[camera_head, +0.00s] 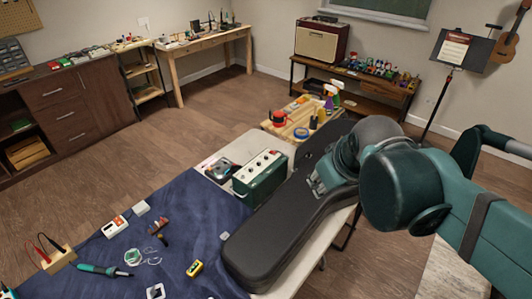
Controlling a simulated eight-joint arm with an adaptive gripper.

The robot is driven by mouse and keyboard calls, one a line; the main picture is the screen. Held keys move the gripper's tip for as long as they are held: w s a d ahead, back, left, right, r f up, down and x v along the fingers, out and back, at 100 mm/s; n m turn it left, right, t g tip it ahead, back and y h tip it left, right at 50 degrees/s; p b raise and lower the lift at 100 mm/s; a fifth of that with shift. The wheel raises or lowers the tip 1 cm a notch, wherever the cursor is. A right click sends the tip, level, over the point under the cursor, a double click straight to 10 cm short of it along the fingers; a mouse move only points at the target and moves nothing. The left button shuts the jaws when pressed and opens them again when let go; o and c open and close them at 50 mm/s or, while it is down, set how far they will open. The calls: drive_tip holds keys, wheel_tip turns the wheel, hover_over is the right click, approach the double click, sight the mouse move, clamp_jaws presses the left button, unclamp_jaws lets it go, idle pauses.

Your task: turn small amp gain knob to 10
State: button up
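The small amp (259,183) is a dark green box with a pale top panel that carries several dark knobs. It stands on the pale table, just left of the black guitar case. The knobs are too small to tell which is the gain knob or where it points. My gripper (317,184) is to the right of the amp, over the guitar case and apart from the knobs. My arm comes in from the right and hides part of the gripper. Its fingers are too small and too covered to tell whether they are open or shut.
The black guitar case (282,232) lies close beside the amp. A small device (218,170) sits left of it. The blue cloth (190,225) holds several tools. A wooden tray (292,130) with bottles is behind. A larger red-and-cream amp (320,42) stands on the back shelf.

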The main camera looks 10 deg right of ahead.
drive_tip(key=w+a+r+n+g+p, duration=0.25)
drive_tip(key=w+n, duration=0.35)
drive_tip(key=w, duration=0.4)
drive_tip(key=n+g+p, duration=0.4)
drive_tip(key=n+p, duration=0.3)
drive_tip(key=n, duration=1.3)
hover_over(266, 156)
wheel_tip(266, 156, down, 17)
drive_tip(key=shift+f, duration=0.2)
drive_tip(key=shift+f, duration=0.1)
drive_tip(key=shift+f, duration=3.8)
